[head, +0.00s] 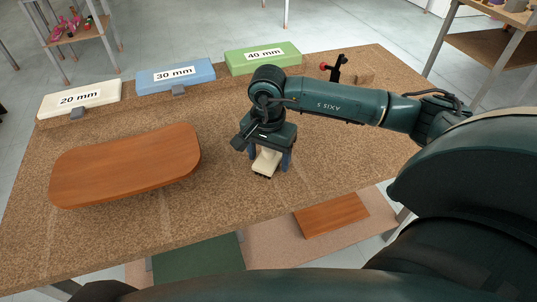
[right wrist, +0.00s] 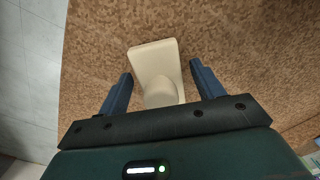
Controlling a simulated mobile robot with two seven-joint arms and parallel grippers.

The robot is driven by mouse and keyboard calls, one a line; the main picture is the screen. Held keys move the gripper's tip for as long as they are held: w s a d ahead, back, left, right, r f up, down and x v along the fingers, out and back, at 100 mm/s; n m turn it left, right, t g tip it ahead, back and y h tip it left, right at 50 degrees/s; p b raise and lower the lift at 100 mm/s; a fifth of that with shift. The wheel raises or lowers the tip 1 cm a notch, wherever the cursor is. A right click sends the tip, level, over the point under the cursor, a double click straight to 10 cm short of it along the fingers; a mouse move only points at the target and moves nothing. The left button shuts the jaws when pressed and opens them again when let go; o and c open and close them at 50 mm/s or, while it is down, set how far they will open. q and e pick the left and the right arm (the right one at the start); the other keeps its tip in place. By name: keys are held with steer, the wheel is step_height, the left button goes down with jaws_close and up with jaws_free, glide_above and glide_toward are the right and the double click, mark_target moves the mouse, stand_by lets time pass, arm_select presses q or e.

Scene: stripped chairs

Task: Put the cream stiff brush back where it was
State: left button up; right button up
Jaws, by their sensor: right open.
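The cream stiff brush (head: 266,163) stands on the speckled brown worktop near its front edge, below my right gripper. My right gripper (head: 270,158) points down over it with its blue fingers apart. In the right wrist view the brush (right wrist: 158,72) lies between the open fingers (right wrist: 157,85), with a visible gap on each side. Its rounded part is nearest the palm, and its flat block reaches out past the fingertips. My left gripper is not in view.
A curved wooden board (head: 125,165) lies on the worktop (head: 215,220) at left. White 20 mm (head: 80,98), blue 30 mm (head: 175,75) and green 40 mm (head: 263,57) blocks line the back. A black and red clamp-like item (head: 336,68) stands back right.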

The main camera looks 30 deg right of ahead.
step_height(320, 180, up, 12)
steer(key=shift+a+r+p, duration=0.1)
steer(key=shift+r+p, duration=0.1)
steer(key=shift+p, duration=0.15)
steer(key=shift+s+f, duration=0.1)
stand_by(0.7)
